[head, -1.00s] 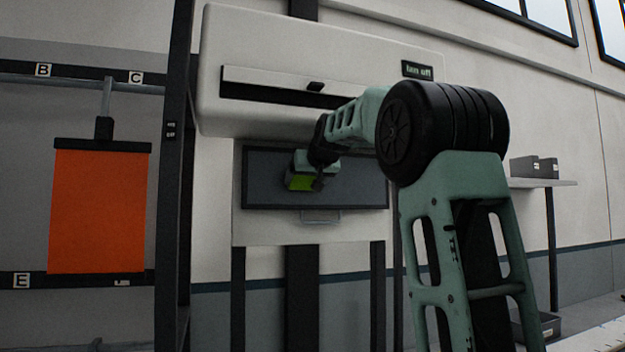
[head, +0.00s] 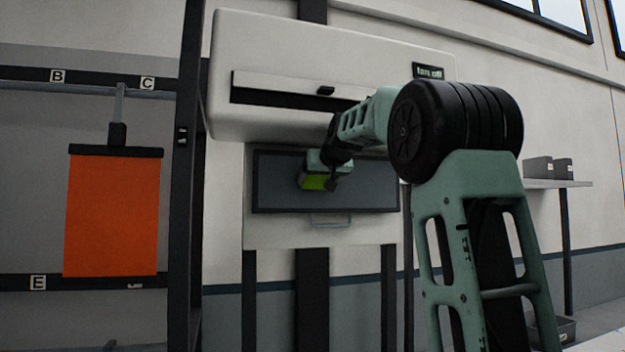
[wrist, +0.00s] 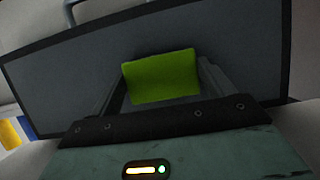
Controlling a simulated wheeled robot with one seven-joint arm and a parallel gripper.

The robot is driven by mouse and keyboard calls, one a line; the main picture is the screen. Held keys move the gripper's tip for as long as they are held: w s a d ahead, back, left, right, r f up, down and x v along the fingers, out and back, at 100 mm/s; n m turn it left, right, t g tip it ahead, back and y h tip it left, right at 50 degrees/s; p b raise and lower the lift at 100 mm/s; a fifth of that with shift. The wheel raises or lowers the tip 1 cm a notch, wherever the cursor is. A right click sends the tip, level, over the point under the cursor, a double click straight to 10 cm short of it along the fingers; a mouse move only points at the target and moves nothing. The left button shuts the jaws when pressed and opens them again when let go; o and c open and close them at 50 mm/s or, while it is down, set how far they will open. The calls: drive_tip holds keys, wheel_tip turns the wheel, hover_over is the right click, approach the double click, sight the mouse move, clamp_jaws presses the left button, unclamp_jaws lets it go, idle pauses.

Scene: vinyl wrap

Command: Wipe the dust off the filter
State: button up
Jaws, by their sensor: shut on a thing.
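The filter (head: 365,190) is a dark grey panel in a black frame, set in the white machine's lower front. It also fills much of the wrist view (wrist: 240,62). My gripper (head: 318,178) is in front of its left-middle part. My gripper is shut on a bright green cloth or pad (wrist: 162,76), which also shows in the head view (head: 313,183). The pad is against or very close to the filter face; exact contact cannot be told. I cannot make out dust on the grey surface.
The white machine (head: 290,50) has a slot and a small sign (head: 433,72) above the filter. A metal handle (head: 330,222) sits below the filter. A shelf with grey boxes (head: 540,168) is at right.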

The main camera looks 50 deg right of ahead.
drive_tip(key=s+d+b, duration=0.1)
drive_tip(key=s+d, duration=0.2)
drive_tip(key=d, duration=0.3)
drive_tip(key=shift+s, duration=0.35)
idle(0.4)
drive_tip(key=shift+d, duration=0.15)
drive_tip(key=shift+s+d+b, duration=0.1)
drive_tip(key=shift+s+d, duration=0.45)
drive_tip(key=shift+d, duration=0.3)
drive_tip(key=shift+s+d+b, duration=0.1)
drive_tip(key=shift+s+d, duration=0.5)
drive_tip(key=shift+d, duration=0.3)
drive_tip(key=shift+s+d+b, duration=0.1)
drive_tip(key=shift+s+d, duration=0.45)
drive_tip(key=shift+d, duration=0.3)
drive_tip(key=shift+w, duration=0.1)
drive_tip(key=shift+w+a, duration=1.35)
drive_tip(key=shift+a, duration=0.95)
drive_tip(key=shift+w+a, duration=1.4)
drive_tip(key=shift+a, duration=0.9)
drive_tip(key=shift+w+a, duration=1.35)
drive_tip(key=shift+a, duration=0.95)
